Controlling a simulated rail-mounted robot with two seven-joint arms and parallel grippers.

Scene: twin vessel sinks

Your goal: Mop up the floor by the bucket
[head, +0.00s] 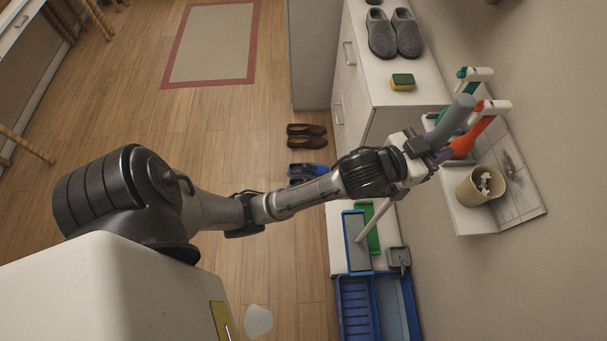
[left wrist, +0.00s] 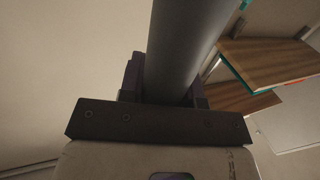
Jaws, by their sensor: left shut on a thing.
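My left gripper (head: 432,152) is shut on the thick grey handle (head: 457,118) of a mop. In the left wrist view the handle (left wrist: 188,45) runs up between the jaws. The handle passes behind my arm and shows again lower down, slanting to a flat grey, blue-edged mop head (head: 356,250). I cannot tell whether the head touches what is under it. A blue bucket (head: 345,325) stands just below the head in the picture. A pale wet-looking patch (head: 258,321) lies on the wooden floor left of the bucket. My right gripper is not in view.
A white cabinet (head: 385,90) with grey slippers (head: 393,34) and a sponge (head: 402,82) stands along the wall. A wall shelf (head: 470,222) holds a beige cup (head: 478,188). Shoes (head: 305,142) lie on the floor. A green item (head: 373,238) is beside the mop head.

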